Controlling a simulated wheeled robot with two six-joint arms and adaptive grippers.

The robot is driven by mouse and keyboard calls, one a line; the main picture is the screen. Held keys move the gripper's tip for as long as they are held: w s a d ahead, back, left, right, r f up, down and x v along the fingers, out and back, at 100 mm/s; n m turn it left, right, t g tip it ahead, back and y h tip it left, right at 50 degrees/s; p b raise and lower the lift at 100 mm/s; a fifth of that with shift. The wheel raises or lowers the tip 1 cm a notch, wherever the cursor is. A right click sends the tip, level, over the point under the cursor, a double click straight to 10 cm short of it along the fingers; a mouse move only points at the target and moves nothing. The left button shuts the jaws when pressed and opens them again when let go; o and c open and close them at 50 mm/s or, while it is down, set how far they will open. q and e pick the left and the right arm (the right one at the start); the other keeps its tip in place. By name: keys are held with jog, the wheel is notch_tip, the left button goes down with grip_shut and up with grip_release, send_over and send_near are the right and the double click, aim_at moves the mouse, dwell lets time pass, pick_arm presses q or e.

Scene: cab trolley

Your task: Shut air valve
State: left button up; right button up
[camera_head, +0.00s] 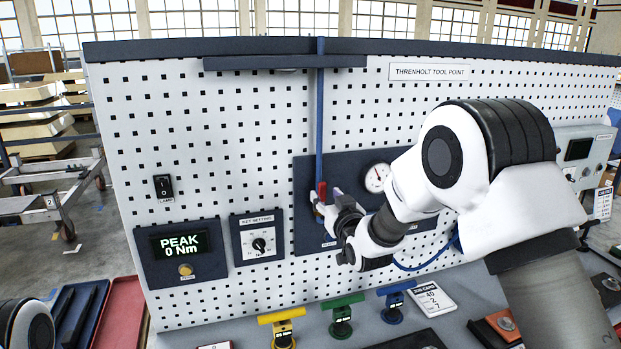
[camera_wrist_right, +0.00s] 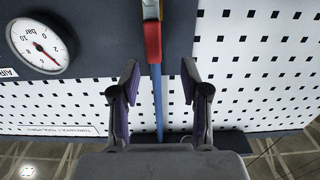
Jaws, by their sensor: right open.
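The air valve has a red lever (camera_head: 321,190) in line with the vertical blue pipe (camera_head: 319,120) on a dark panel (camera_head: 303,180) of the pegboard. In the right wrist view the red lever (camera_wrist_right: 153,40) also lies along the blue pipe (camera_wrist_right: 158,105). My right gripper (camera_head: 321,205) is at the valve in the head view. In the right wrist view my right gripper (camera_wrist_right: 159,82) is open, its two fingers on either side of the pipe's line, with nothing held. The lever shows just beyond the fingertips. My left gripper is out of view.
A pressure gauge (camera_head: 377,178) is right of the valve, also in the wrist view (camera_wrist_right: 42,46). Yellow (camera_head: 282,320), green (camera_head: 342,315) and blue (camera_head: 391,300) T-handled tools stand on the bench below. A card (camera_head: 433,298) lies beside them. A PEAK display (camera_head: 181,243) is at left.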

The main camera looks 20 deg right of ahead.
aim_at(323, 187)
jog(key=w+p, duration=0.1)
jog(key=w, duration=0.1)
jog(key=w+p, duration=0.2)
jog(key=w, duration=0.1)
jog(key=shift+w+d, duration=0.25)
jog(key=shift+w, duration=0.1)
jog(key=shift+w+a+f, duration=0.1)
jog(key=shift+w, duration=0.2)
jog(key=shift+s+r, duration=0.2)
jog(key=shift+s, duration=0.15)
jog(key=shift+c, duration=0.4)
jog(key=shift+s+d+r, duration=0.1)
jog(key=shift+s+d, duration=0.1)
jog(key=shift+s, duration=0.05)
grip_shut()
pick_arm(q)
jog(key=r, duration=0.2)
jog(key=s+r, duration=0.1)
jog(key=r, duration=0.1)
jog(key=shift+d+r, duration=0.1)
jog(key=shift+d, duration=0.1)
